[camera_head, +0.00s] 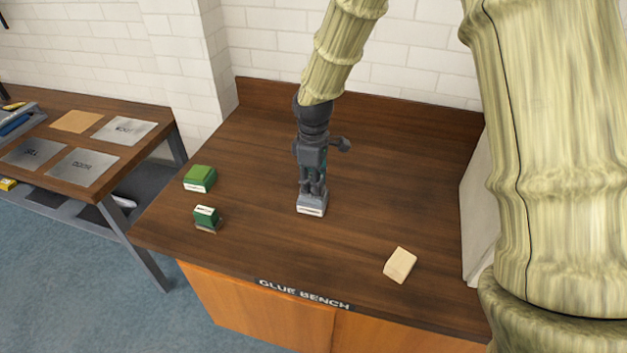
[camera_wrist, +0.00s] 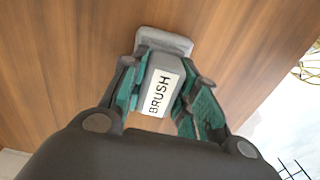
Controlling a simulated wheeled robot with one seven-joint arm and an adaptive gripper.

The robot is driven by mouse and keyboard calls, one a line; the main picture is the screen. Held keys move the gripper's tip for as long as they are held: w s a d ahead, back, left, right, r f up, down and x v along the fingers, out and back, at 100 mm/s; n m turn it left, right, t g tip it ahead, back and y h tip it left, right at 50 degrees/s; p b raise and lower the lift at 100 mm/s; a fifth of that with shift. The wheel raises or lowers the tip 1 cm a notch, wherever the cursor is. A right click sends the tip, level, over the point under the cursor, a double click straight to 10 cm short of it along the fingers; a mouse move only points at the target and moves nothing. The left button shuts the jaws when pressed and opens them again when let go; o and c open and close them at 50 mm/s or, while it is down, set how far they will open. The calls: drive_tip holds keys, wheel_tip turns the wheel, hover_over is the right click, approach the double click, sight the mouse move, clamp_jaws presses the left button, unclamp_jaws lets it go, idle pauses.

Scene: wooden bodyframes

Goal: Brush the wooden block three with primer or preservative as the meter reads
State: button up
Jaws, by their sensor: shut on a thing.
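My gripper (camera_head: 312,182) points down over the glue bench (camera_head: 255,145). It is shut on a grey brush (camera_head: 312,206). In the wrist view the brush (camera_wrist: 161,88) sits between my two green-padded fingers (camera_wrist: 158,95), its white label reading BRUSH. I cannot tell whether the brush touches the bench top. A pale wooden block (camera_head: 400,265) lies near the bench's front right; no number on it is legible. Two green items with white labels, one wide (camera_head: 200,178) and one smaller (camera_head: 206,217), stand at the left; their labels are too small to read. No meter reading is legible.
A second table (camera_head: 60,188) at the left bears grey plates (camera_head: 82,168) with dark lettering and a flat tan piece (camera_head: 76,121). A white upright panel (camera_head: 478,215) stands at the bench's right edge. The bench between brush and pale block is clear.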

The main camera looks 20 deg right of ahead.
drive_tip(key=shift+r+p, duration=3)
drive_tip(key=shift+r, duration=0.5)
